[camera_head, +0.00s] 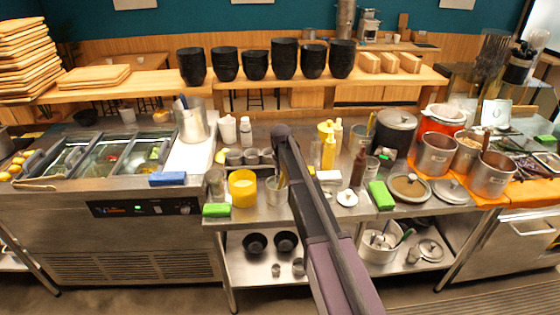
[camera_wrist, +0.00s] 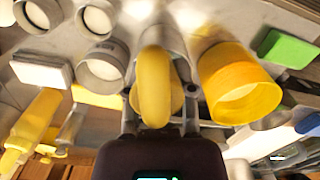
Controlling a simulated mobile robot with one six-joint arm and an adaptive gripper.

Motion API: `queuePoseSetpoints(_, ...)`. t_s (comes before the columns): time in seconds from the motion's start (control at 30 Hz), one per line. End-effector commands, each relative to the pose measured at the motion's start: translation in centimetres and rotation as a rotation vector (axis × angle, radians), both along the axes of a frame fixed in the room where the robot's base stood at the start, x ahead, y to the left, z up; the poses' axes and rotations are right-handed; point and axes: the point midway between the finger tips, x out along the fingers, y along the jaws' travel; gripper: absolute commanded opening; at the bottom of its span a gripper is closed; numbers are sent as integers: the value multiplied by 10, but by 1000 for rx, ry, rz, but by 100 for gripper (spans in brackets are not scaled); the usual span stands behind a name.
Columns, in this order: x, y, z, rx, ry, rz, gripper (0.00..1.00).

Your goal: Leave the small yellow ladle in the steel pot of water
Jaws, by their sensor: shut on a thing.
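The small yellow ladle (camera_wrist: 154,85) is between the fingers of my gripper (camera_wrist: 158,112) in the wrist view. The gripper is shut on it, and its rounded yellow end faces the camera. A steel container (camera_wrist: 168,38) shows partly behind the ladle; I cannot tell if the ladle touches it. In the head view a small steel pot (camera_head: 271,196) with utensils stands beside my arm, which hides part of it. I cannot see water in it. The gripper and ladle are mostly hidden behind my arm there.
A yellow container (camera_head: 243,188) stands left of the small steel pot, with a green sponge (camera_head: 216,210) in front. It also shows in the wrist view (camera_wrist: 238,90). Bottles (camera_head: 328,152) and a lidded pan (camera_head: 410,188) crowd the counter to the right.

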Motion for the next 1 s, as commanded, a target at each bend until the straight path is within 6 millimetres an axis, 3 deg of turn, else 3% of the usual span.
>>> queuePoseSetpoints(0.27,-1,0,0,1,-2,0,0)
queuePoseSetpoints(0.3,-1,0,0,0,-1,0,36)
queuePoseSetpoints(0.43,-1,0,0,1,-2,0,73)
queuePoseSetpoints(1.0,3,1,2,-3,16,0,73)
